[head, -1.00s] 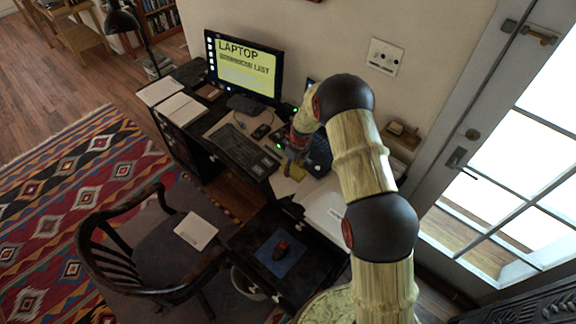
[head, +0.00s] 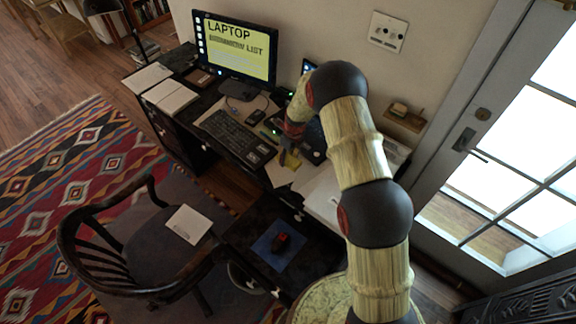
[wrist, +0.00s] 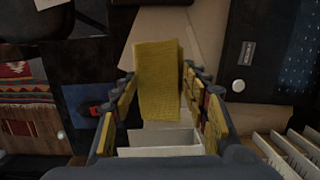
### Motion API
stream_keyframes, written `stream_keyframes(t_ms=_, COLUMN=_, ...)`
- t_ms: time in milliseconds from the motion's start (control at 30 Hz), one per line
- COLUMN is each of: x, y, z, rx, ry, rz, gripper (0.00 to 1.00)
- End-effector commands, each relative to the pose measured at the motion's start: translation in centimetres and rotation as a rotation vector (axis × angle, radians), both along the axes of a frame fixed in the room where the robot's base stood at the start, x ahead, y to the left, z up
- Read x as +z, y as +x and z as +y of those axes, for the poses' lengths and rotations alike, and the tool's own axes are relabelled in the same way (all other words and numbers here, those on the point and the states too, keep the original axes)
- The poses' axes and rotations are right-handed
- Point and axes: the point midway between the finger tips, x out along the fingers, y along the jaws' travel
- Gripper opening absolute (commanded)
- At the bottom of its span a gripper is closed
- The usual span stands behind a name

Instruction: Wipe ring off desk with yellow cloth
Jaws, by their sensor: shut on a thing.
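My gripper (head: 288,153) is low over the desk (head: 210,95), right of the keyboard (head: 237,133). In the wrist view its fingers (wrist: 160,88) stand on both sides of the yellow cloth (wrist: 158,75), which is held between them and reaches forward beyond the tips. I cannot tell whether the cloth touches the desk. In the head view my arm and gripper hide part of this spot. I cannot make out the ring in either view.
A monitor (head: 235,48) stands at the back of the desk. Papers (head: 165,92) lie at its left end. A chair (head: 150,244) stands front left; a glass door (head: 510,160) is right.

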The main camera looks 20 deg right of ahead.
Motion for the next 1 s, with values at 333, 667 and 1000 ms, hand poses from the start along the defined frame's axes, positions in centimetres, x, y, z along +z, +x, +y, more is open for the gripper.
stream_keyframes(t_ms=333, x=-2.6, y=0.0, z=0.0, rx=0.0, ry=0.0, rz=0.0, gripper=0.25)
stream_keyframes(t_ms=667, x=-4.9, y=0.0, z=0.0, rx=0.0, ry=0.0, rz=0.001, gripper=0.25)
stream_keyframes(t_ms=1000, x=-8.0, y=0.0, z=0.0, rx=0.0, ry=0.0, rz=0.0, gripper=0.25)
